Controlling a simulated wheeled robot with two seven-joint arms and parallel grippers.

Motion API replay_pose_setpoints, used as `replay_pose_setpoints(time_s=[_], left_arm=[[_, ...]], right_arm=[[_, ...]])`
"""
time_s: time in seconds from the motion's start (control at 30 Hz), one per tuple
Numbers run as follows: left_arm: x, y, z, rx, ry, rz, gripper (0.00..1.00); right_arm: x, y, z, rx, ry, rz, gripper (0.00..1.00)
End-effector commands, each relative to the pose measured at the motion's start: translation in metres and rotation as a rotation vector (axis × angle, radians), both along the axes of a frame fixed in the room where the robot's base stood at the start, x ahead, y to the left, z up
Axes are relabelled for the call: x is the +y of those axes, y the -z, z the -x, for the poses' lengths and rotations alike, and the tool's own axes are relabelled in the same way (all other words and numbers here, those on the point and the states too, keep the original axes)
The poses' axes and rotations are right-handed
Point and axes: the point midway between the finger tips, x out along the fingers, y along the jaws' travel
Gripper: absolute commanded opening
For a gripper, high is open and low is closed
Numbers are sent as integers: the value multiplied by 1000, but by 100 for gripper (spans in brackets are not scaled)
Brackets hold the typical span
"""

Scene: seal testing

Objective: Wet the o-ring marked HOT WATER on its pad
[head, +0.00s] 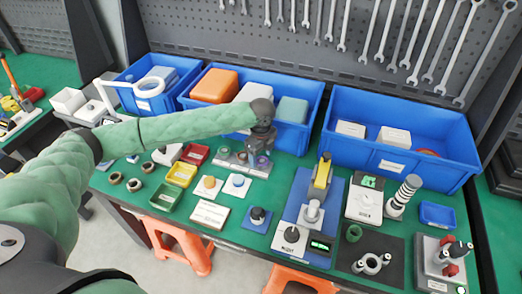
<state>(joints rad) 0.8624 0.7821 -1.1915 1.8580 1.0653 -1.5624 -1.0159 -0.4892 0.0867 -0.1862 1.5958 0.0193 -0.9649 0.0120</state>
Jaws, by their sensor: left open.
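My left arm reaches in from the left, and my left gripper (260,148) points down with its fingers open. It is over a small clear-and-grey stand (236,161) at the back middle of the green bench; part of the stand is hidden behind the gripper. Whether the fingers touch anything there I cannot tell. Two white pads stand in front, one with an orange top (208,186) and one with a blue top (236,183). Several small rings (134,185) lie at the left of the bench. No HOT WATER marking is readable. My right gripper is not in view.
Red (195,154), yellow (181,175) and green (165,197) trays lie left of the pads. A press with a yellow lever (321,178) stands to the right. Blue bins (400,148) line the back.

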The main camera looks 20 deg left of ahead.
Motion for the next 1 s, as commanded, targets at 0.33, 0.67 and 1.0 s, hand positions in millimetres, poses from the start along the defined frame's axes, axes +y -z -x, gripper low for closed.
replay_pose_setpoints(time_s=[0.33,0.67,1.0], left_arm=[[0,0,0,0,0,0,40],[0,0,0,1,0,0,26],[0,-4,0,1,0,0,26]], right_arm=[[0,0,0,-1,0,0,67],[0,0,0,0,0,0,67],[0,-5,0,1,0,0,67]])
